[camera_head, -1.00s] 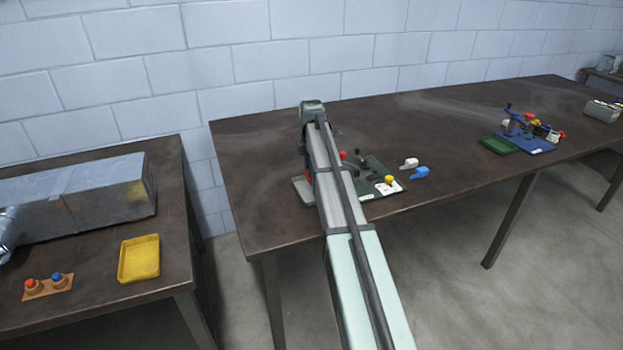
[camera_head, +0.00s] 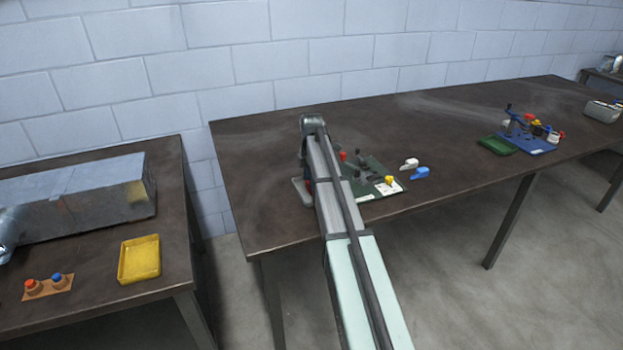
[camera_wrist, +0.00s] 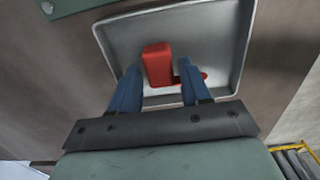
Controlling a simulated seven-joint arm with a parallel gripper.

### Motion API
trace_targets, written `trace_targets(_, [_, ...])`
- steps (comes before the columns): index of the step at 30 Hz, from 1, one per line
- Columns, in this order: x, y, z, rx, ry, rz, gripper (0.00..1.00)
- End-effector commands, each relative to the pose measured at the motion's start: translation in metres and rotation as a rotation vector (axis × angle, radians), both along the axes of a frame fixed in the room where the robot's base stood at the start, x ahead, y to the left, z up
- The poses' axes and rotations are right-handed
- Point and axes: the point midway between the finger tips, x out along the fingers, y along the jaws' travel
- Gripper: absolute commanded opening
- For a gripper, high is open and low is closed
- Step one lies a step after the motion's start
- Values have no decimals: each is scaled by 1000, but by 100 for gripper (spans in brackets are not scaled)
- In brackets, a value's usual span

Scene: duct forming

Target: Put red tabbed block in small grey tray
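The red tabbed block (camera_wrist: 158,62) lies in the small grey tray (camera_wrist: 225,45) in the wrist view, its long body pointing away from me. Its tab shows to the right, partly hidden behind my right finger. My gripper (camera_wrist: 158,72) is over the tray with its blue fingers apart, one on each side of the block's near end. A gap shows at the right finger; contact on the left is unclear. In the head view, a corner of the grey tray (camera_head: 300,192) shows beside my arm, which hides the block.
A dark green board (camera_head: 372,178) with fixtures stands right of the tray. White (camera_head: 409,164) and blue (camera_head: 420,173) pieces lie beyond it. A green tray (camera_head: 498,145) and blue board (camera_head: 535,147) are farther right. A yellow tray (camera_head: 139,259) is on the left table.

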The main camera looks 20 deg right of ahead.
Motion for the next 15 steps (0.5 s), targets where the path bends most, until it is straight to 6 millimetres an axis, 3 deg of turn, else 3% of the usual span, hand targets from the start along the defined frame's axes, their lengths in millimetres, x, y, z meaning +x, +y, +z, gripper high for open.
trace_targets(3, [0, 0, 0, 0, 0, 0, 56])
trace_targets(11, [0, 0, 2, 0, 0, 0, 56])
trace_targets(15, [1, 0, 13, 0, -2, 0, 56])
